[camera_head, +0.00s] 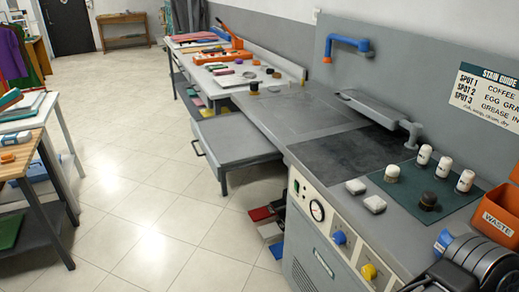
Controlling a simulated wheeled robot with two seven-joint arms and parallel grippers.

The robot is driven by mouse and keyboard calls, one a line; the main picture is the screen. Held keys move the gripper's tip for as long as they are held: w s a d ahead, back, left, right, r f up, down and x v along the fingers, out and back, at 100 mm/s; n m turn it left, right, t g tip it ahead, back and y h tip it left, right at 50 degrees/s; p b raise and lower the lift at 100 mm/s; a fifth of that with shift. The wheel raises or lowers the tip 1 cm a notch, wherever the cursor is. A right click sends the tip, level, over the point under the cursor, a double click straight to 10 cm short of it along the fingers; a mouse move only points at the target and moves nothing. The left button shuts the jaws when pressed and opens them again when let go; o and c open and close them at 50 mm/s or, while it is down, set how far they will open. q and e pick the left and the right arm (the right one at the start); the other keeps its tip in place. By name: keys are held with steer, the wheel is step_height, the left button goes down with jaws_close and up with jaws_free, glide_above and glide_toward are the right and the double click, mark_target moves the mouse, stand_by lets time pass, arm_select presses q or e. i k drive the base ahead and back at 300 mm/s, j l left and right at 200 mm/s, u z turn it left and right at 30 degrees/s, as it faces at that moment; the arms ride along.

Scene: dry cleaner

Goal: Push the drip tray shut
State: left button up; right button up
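The drip tray (235,138) is a wide grey, flat drawer-like tray on the far part of the long grey counter's front. It sticks out to the left from under the counter top, well open.
The grey counter (325,106) runs along the wall, with a gauge (317,210) and knobs on its front. Red and white items (262,214) lie low beside it. An open tiled aisle (150,190) lies left of the tray; a wooden table (20,165) stands farther left.

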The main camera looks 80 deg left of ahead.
mark_target(226, 141)
steer(key=k+l+u, duration=0.15)
steer(key=k+u, duration=0.15)
steer(key=u, duration=2.85)
steer(key=z, duration=0.3)
steer(key=i+j+z, duration=0.3)
steer(key=z, duration=0.2)
steer(key=i+j+z, duration=0.25)
steer(key=j+z, duration=0.2)
steer(key=i+j, duration=0.15)
steer(key=j, duration=0.15)
steer(key=i+j, duration=0.15)
steer(key=j, duration=0.2)
steer(key=i+j+z, duration=0.1)
steer(key=j, duration=0.2)
